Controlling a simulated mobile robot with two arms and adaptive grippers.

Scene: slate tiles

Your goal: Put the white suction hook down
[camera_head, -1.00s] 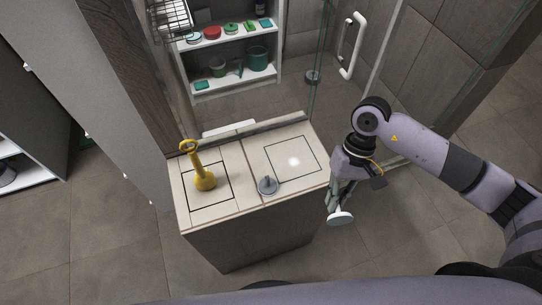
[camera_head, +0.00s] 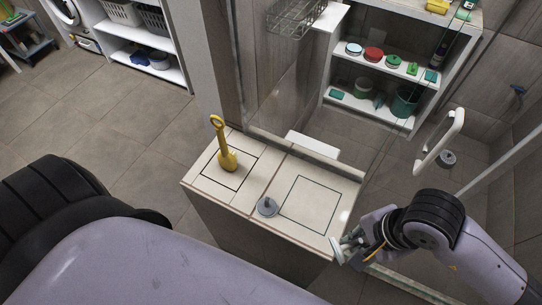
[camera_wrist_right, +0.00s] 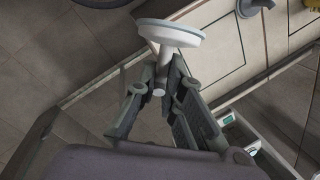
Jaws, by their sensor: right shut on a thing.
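The white suction hook (camera_head: 336,249) is in my right gripper (camera_head: 349,244), just off the front right corner of the tiled counter (camera_head: 252,200). In the right wrist view, the hook's white disc (camera_wrist_right: 172,32) faces away from my palm, and the fingers (camera_wrist_right: 160,88) are shut on its stem. The counter top has two dark outlined squares. The right square (camera_head: 310,204) is empty. The left square holds a yellow long-handled tool (camera_head: 227,160) with a ring at its top. My left gripper is out of view.
A grey round knobbed object (camera_head: 267,206) sits on the counter between the squares, near the front edge. Behind are a glass panel with a white handle (camera_head: 438,142) and a white shelf (camera_head: 385,96) with green, red and teal items. A wire basket (camera_head: 296,16) hangs above.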

